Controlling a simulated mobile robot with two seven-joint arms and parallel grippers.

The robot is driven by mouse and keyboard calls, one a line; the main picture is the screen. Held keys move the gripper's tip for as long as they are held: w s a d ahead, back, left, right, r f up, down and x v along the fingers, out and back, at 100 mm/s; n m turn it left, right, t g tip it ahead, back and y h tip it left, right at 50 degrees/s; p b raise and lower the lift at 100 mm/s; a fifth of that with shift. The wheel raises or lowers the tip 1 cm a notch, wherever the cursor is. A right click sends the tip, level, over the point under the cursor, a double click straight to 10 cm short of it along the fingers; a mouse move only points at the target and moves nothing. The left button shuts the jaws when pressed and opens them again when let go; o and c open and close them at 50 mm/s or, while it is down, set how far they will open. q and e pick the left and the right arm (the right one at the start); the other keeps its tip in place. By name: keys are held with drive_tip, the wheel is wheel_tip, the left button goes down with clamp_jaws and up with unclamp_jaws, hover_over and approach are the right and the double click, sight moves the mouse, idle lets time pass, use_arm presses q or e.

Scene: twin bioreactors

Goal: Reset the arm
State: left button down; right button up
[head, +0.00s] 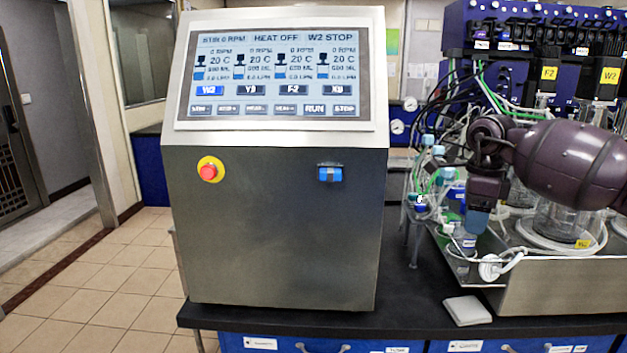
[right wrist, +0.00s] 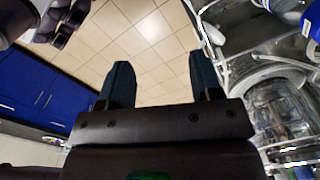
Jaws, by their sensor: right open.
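My right arm (head: 570,163) comes in from the right in the head view. Its gripper (head: 476,221) points down over the left end of the metal tray, among tubes and bottles. In the right wrist view the two dark fingers of my right gripper (right wrist: 165,85) stand apart, with only floor tiles between them. It is open and empty. My left gripper is in neither view.
The control console (head: 275,220) with a lit screen (head: 280,70) stands left on the black bench (head: 400,295). The metal tray (head: 560,285) holds glass vessels (head: 565,222) and tubing. A white pad (head: 467,310) lies on the bench. Floor (head: 120,270) at left is clear.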

drive_tip(key=s+a+f+m+y, duration=0.4)
drive_tip(key=s+a+f+y, duration=0.2)
drive_tip(key=a+f+y, duration=0.45)
drive_tip(key=s+a+f+m+y, duration=0.4)
drive_tip(key=s+a+f+y, duration=0.3)
drive_tip(key=a, duration=0.6)
drive_tip(key=s+d+f+n+t+h, duration=0.5)
drive_tip(key=s+d+f+n+h, duration=0.4)
drive_tip(key=n, duration=0.7)
drive_tip(key=s+d+f+n+t+h, duration=0.6)
drive_tip(key=s+d+f+n+h, duration=0.2)
drive_tip(key=s+f+n, duration=0.5)
drive_tip(key=d+f+n, duration=0.1)
drive_tip(key=d+n, duration=0.1)
drive_tip(key=n, duration=0.1)
drive_tip(key=shift+f+h, duration=0.3)
drive_tip(key=shift+h, duration=0.05)
drive_tip(key=shift+d, duration=0.1)
